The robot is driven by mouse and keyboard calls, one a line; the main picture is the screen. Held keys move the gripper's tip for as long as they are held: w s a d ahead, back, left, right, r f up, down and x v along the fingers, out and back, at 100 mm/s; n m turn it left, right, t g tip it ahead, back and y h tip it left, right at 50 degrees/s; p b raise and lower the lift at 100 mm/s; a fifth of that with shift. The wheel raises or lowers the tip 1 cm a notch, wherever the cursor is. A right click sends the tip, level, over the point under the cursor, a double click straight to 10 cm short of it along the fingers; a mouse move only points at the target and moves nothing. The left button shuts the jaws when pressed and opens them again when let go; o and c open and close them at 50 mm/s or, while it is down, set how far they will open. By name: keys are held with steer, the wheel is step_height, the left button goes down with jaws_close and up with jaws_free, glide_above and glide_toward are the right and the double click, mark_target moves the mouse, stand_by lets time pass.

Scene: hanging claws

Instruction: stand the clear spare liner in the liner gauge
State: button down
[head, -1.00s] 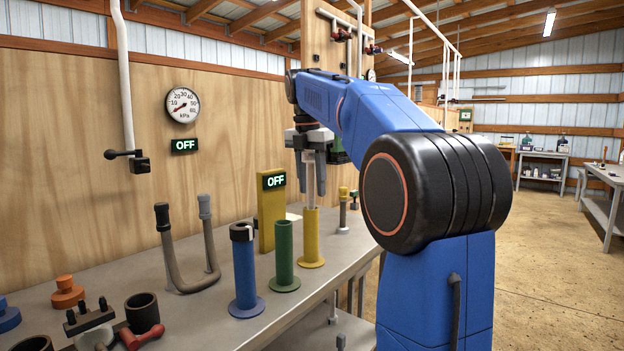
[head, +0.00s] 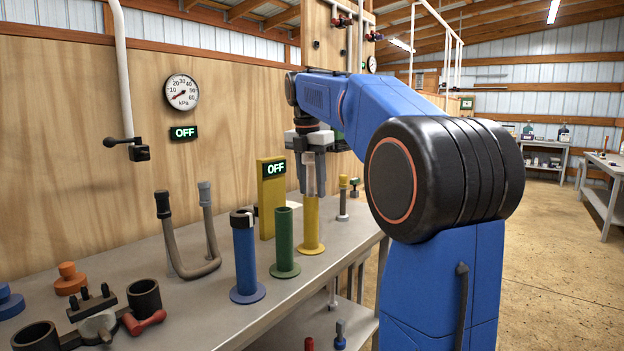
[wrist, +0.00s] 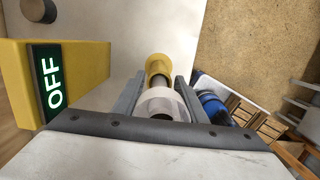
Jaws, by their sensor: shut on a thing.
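My gripper (head: 311,190) is shut on the clear liner (head: 311,168), an upright, see-through tube between its fingers. The liner also shows in the wrist view (wrist: 160,103) as a pale ring between the fingers. A yellow tube with a round foot (head: 311,228) stands directly below. The liner's lower part meets the yellow tube's mouth and seems to go into it; how deep is hidden. The yellow tube shows past the liner in the wrist view (wrist: 157,66). Beside it, a yellow post (head: 271,212) bears a sign (head: 275,169) reading OFF.
A green tube (head: 285,240) and a blue tube (head: 246,262) stand left of the yellow one. A thin yellow-topped post (head: 343,198) stands close on the right, near the bench edge.

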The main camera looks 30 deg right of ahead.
mark_target(312, 204)
steer(key=shift+f, duration=2.9)
steer(key=c, duration=0.7)
jaws_free()
steer(key=shift+r, duration=3.05)
steer(key=shift+d, duration=0.1)
